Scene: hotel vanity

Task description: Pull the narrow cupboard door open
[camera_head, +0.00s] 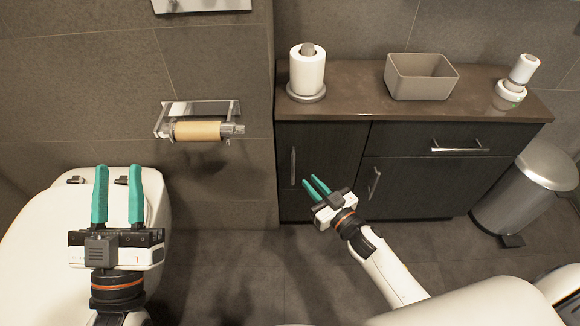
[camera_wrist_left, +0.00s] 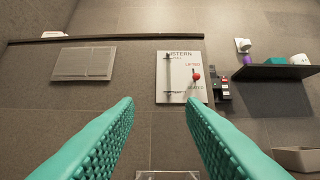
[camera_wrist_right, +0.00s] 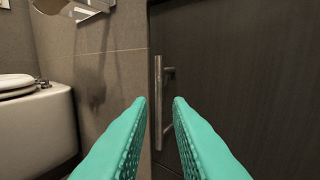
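The narrow cupboard door (camera_head: 330,155) is the dark left-hand door of the vanity and looks shut. Its upright metal bar handle (camera_head: 293,167) is near the door's left edge. The handle also shows in the right wrist view (camera_wrist_right: 158,100), ahead of and between the fingertips. My right gripper (camera_head: 316,186) is open and empty in front of the narrow door, just right of the handle in the head view and apart from it. My left gripper (camera_head: 117,188) is open and empty over the white toilet at the left.
A wider door with its own handle (camera_head: 374,183) and a drawer (camera_head: 450,140) are right of the narrow door. The countertop (camera_head: 350,98) holds a paper-roll stand (camera_head: 307,75), a grey bin (camera_head: 420,80) and a white item. A pedal bin (camera_head: 525,190) stands right; the toilet (camera_head: 40,235) left.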

